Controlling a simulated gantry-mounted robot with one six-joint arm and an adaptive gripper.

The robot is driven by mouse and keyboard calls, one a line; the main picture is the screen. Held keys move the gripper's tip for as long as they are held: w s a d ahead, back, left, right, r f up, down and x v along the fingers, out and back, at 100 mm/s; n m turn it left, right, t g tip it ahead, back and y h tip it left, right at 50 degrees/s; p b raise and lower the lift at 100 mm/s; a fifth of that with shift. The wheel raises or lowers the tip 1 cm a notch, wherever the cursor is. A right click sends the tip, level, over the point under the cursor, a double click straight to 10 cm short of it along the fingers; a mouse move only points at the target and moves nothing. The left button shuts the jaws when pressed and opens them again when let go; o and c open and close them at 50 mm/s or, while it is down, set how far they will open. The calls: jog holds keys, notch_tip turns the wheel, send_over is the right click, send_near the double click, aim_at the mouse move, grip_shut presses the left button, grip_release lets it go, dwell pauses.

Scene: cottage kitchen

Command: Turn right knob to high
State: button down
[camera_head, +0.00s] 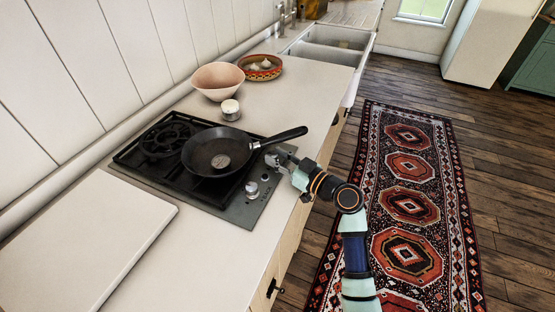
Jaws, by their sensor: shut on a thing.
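The black gas hob (222,208) is set in the counter, with its control strip along the edge nearest the floor. My gripper (274,161) is at the far end of the strip, low beside the pan handle. It is shut on the right knob, which the fingers hide, so its setting cannot be read.
A white lidded jar (230,109), a pink bowl (216,77) and a patterned bowl (261,68) stand beyond the hob. A white board (85,240) lies on the near counter. A rug (408,205) covers the floor at right.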

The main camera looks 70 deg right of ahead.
jog(key=n+y+b, duration=0.1)
jog(key=b, duration=0.1)
jog(key=f+y+b, duration=0.1)
jog(key=b, duration=0.1)
jog(key=shift+d+n+y+b, duration=0.25)
jog(key=shift+n+y+b, duration=0.1)
jog(key=shift+n+y, duration=0.05)
jog(key=n+y+b, duration=0.1)
jog(key=y+b, duration=0.1)
jog(key=b, duration=0.1)
jog(key=shift+d+n+t+y, duration=0.15)
jog(key=shift+n+t+y, duration=0.15)
jog(key=n+y+b, duration=0.1)
jog(key=y, duration=0.1)
jog(key=n+y+b, duration=0.1)
jog(key=y+b, duration=0.1)
jog(key=shift+d+r+n, duration=0.2)
jog(key=shift+r+n, duration=0.1)
jog(key=shift+r, duration=0.1)
jog(key=shift+d+r+n+g+y, duration=0.15)
jog(key=shift+n+g+y, duration=0.75)
jog(key=shift+y, duration=0.6)
jog(key=shift+w+n, duration=0.1)
jog(key=shift+n, duration=0.2)
jog(key=shift+y, duration=0.5)
jog(key=c, duration=0.8)
grip_release()
